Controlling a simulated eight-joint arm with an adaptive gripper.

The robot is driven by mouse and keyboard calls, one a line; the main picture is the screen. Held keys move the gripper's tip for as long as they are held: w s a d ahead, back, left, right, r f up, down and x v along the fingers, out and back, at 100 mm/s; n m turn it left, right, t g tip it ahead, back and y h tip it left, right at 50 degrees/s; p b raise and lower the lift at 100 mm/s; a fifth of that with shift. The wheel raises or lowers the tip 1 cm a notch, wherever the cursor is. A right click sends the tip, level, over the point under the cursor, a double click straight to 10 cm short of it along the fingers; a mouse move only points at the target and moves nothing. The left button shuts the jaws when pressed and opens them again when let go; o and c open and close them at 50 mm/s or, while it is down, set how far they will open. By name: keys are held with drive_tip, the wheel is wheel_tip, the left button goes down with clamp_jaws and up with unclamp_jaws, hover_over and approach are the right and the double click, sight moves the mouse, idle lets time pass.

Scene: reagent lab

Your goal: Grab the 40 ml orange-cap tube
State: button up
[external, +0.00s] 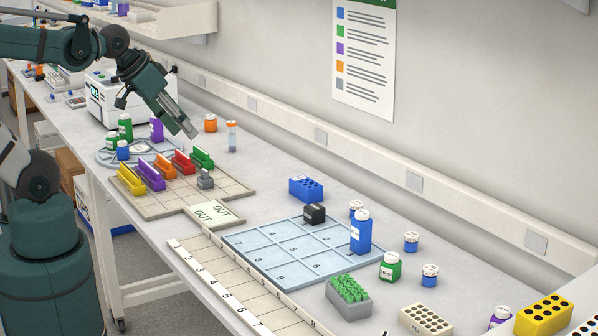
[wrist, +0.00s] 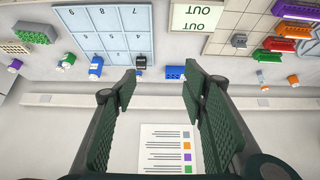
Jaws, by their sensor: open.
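A slim clear tube with an orange band near its top (external: 231,138) stands upright on the bench, right of the rack board. In the wrist view it shows small at the right (wrist: 262,80), outside the space between my fingers. A short orange jar (external: 211,124) stands just left of it, also visible in the wrist view (wrist: 293,79). Volume labels are too small to read. My gripper (external: 190,131) is in the air left of the tube, angled down.
Coloured racks (external: 166,165) stand on a tiled board left of the tube. A blue numbered tray (external: 262,257) lies to the right, with a tall blue bottle (external: 361,232) on it. A blue block (external: 306,188) sits behind the tray. The bench between tube and block is clear.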

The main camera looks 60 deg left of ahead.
drive_tip(key=shift+c, duration=0.7)
drive_tip(key=w+a+r+m+g, duration=0.1)
drive_tip(key=w+a+r+m, duration=0.2)
drive_tip(key=w+a, duration=0.35)
drive_tip(key=w+a+r+m+g, duration=0.1)
drive_tip(key=w+a+r+m, duration=0.2)
drive_tip(key=w, duration=0.7)
drive_tip(key=m+g, duration=0.5)
drive_tip(key=m, duration=0.8)
hover_over(232, 122)
drive_tip(key=d, duration=0.8)
wheel_tip(232, 122, down, 19)
drive_tip(key=a+f+m, duration=0.1)
drive_tip(key=a+f, duration=0.2)
drive_tip(key=a, duration=0.1)
drive_tip(key=a+f+m, duration=0.1)
drive_tip(key=a+f, duration=0.2)
drive_tip(key=f, duration=0.1)
drive_tip(key=shift+a+f, duration=0.1)
drive_tip(key=shift+a, duration=0.3)
drive_tip(key=shift+a+f, duration=0.35)
